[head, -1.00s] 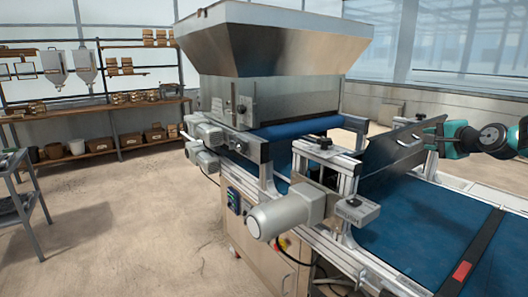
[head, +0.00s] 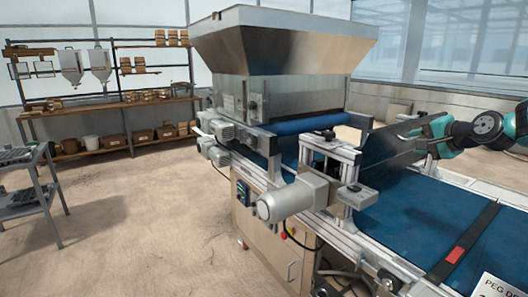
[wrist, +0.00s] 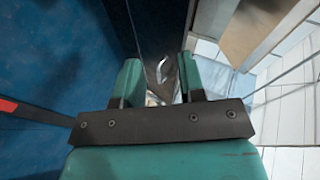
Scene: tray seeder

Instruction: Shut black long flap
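The black long flap (head: 388,158) is a dark flat panel standing tilted across the blue conveyor belt, just past the grey hopper machine. I cannot tell whether the fingers touch the flap.
The hopper (head: 285,45) rises behind the flap. A grey motor (head: 292,200) and side brackets stand at the belt's near edge. The blue belt (head: 420,215) is clear up to a black crossbar with a red mark (head: 456,255). Open floor lies to the left.

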